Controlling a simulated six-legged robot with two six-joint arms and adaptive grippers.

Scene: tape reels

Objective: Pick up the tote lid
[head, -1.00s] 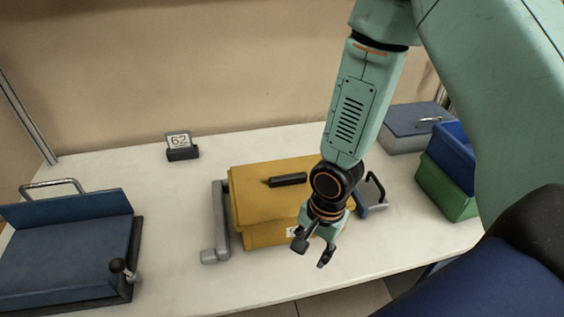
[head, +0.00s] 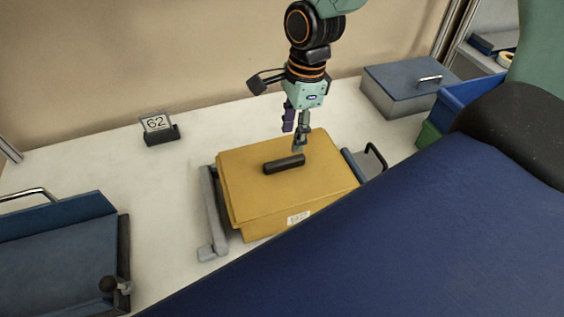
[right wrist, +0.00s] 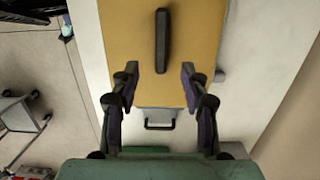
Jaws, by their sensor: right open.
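The tote lid (head: 240,172) is yellow and flat, with a black bar handle (head: 284,164) on top. It lies closed on a yellow tote (head: 262,230) with a white label. My right gripper (head: 295,132) is open and empty, pointing down above the lid's back part, just behind and right of the handle. In the right wrist view the gripper (right wrist: 160,77) has its fingers spread. The lid (right wrist: 192,30) lies beneath, and the handle (right wrist: 162,40) lies lengthwise ahead of the gap, not between the fingertips. My left gripper is not in view.
A "62" sign (head: 157,124) stands at the back left. A blue hinged fixture (head: 50,260) is at left. The white tabletop (head: 165,185) between is clear.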

